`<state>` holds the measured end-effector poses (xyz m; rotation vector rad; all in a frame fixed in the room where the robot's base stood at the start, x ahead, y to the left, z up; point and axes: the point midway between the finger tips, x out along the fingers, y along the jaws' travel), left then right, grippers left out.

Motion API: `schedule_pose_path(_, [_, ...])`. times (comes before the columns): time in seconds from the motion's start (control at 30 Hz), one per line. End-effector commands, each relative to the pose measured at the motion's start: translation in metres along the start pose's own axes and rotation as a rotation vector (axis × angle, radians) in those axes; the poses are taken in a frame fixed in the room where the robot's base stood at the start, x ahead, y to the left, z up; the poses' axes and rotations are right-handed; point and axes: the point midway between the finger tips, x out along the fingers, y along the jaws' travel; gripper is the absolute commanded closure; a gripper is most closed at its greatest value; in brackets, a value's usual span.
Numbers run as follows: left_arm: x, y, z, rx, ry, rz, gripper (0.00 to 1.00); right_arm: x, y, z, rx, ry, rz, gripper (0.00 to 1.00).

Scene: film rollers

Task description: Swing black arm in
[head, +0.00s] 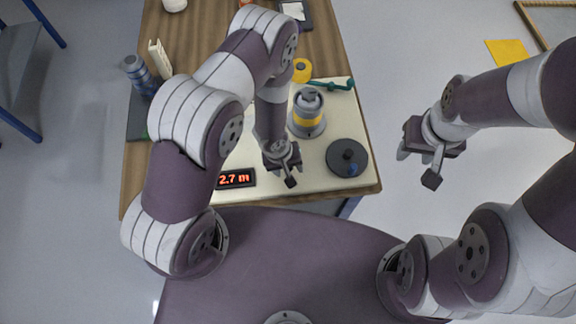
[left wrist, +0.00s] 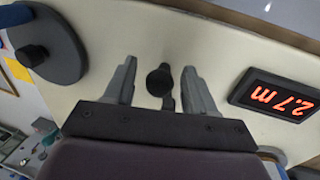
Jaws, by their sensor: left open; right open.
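In the left wrist view a round black knob (left wrist: 160,80) on a thin dark stem shows between my left fingers; it looks like part of the black arm, whose rest is hidden by the gripper body. My left gripper (left wrist: 159,72) is open, one finger on each side of the knob with gaps, not closed on it. In the head view my left gripper (head: 284,166) is over the front of the cream board (head: 314,180), and I cannot make out the black arm under it. My right gripper (head: 404,152) is open and empty, off the table's right side.
On the board are a black disc with a knob (head: 346,157), a grey-yellow roller (head: 307,112), a yellow roll (head: 302,70), a teal arm (head: 336,85) and a display reading 2.7 m (head: 236,178). A blue-grey bottle (head: 138,73) stands left.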

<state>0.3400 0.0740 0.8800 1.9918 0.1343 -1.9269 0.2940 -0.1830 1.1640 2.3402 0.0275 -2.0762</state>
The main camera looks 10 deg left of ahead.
Motion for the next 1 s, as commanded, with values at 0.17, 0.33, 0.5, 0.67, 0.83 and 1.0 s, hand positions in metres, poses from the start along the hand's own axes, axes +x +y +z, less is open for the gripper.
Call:
schedule_pose_path(0.17, [0.002, 0.0, 0.0, 0.0, 0.0, 0.0, 0.44, 0.0, 0.0, 0.0, 0.0, 0.0, 0.0, 0.57])
schedule_pose_path(0.33, [0.002, 0.0, 0.0, 0.0, 0.0, 0.0, 0.67, 0.0, 0.0, 0.0, 0.0, 0.0, 0.0, 0.57])
schedule_pose_path(0.5, [0.002, 0.001, -0.001, 0.0, 0.001, 0.001, 1.0, 0.0, 0.0, 0.0, 0.0, 0.0, 0.0, 0.57])
schedule_pose_path(0.67, [0.001, 0.0, -0.001, 0.01, 0.001, 0.003, 1.0, -0.001, 0.0, 0.0, 0.0, 0.0, 0.0, 0.57])
schedule_pose_path(0.83, [-0.001, -0.003, 0.0, 0.064, -0.009, 0.004, 1.0, -0.005, 0.0, -0.001, 0.0, 0.0, 0.0, 0.57])
schedule_pose_path(1.0, [-0.003, -0.01, 0.0, 0.17, -0.028, 0.005, 1.0, -0.012, 0.0, -0.001, 0.0, 0.0, 0.0, 0.57])
